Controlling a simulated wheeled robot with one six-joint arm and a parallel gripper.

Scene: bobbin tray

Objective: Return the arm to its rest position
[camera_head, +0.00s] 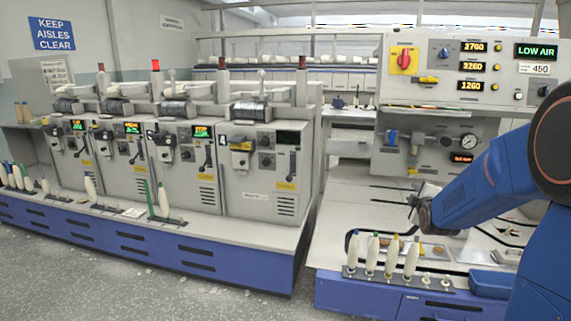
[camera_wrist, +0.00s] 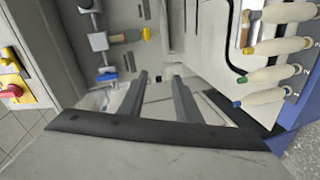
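My arm (camera_head: 490,180) reaches in from the right in the head view, with its blue links bent over the right-hand workbench. My gripper (camera_head: 413,208) is small and dark there, in front of the panel and above the bench. In the wrist view my gripper (camera_wrist: 160,84) shows two dark fingers spread apart with nothing between them. Several white bobbins with coloured tips stand upright in a row at the bench front; one is the blue-tipped bobbin (camera_head: 353,249). They also show at the right of the wrist view, such as the green-tipped bobbin (camera_wrist: 275,75). My gripper is apart from them.
The bobbin rack (camera_head: 400,281) has bare pegs at its right end. A blue bin (camera_head: 492,283) sits beside it. A control panel (camera_head: 470,75) with gauges and knobs rises behind the bench. Grey winding machines (camera_head: 265,175) stand left, with an open floor (camera_head: 110,275) in front.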

